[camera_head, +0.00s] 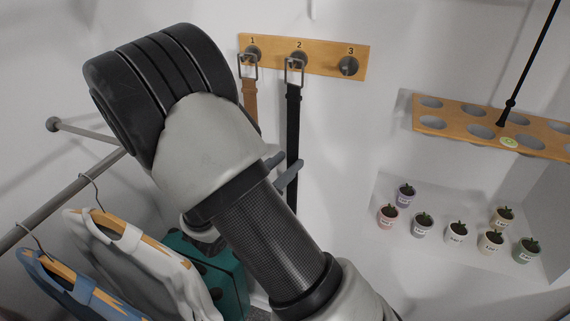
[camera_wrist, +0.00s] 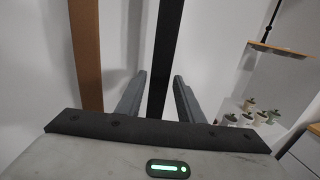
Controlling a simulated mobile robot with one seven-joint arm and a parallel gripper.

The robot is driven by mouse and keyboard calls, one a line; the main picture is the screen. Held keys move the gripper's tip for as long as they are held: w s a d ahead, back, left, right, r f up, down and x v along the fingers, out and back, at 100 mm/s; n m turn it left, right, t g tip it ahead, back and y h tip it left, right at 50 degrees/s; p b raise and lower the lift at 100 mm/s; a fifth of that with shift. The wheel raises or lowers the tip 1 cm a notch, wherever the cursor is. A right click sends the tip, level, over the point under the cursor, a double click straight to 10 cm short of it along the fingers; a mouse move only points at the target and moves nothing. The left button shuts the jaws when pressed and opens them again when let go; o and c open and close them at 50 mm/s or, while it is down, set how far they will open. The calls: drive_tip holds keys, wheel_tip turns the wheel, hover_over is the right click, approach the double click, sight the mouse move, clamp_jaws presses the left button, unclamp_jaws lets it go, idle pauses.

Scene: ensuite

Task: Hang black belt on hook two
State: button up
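The black belt (camera_head: 293,120) hangs by its buckle (camera_head: 294,72) from hook two (camera_head: 299,59), its strap straight down along the wall. A brown belt (camera_head: 250,100) hangs from hook one (camera_head: 252,54) to its left. My gripper (camera_head: 281,166) is at the black strap, well below the buckle. In the wrist view, the fingers of my gripper (camera_wrist: 159,76) are apart, with the black strap (camera_wrist: 162,60) showing between them and a gap visible on its left. The brown strap (camera_wrist: 87,55) is outside the left finger. The buckles are out of the wrist view.
Hook three (camera_head: 348,66) on the wooden board (camera_head: 325,60) is empty. Clothes on hangers (camera_head: 130,255) and a teal case (camera_head: 230,280) are at lower left. A wooden shelf with holes (camera_head: 470,122) and several small potted plants (camera_head: 456,232) are at right.

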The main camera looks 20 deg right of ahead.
drive_tip(key=shift+o, duration=1)
drive_tip(key=v, duration=1.7)
drive_tip(key=shift+a+b, duration=0.2)
drive_tip(key=shift+b, duration=0.15)
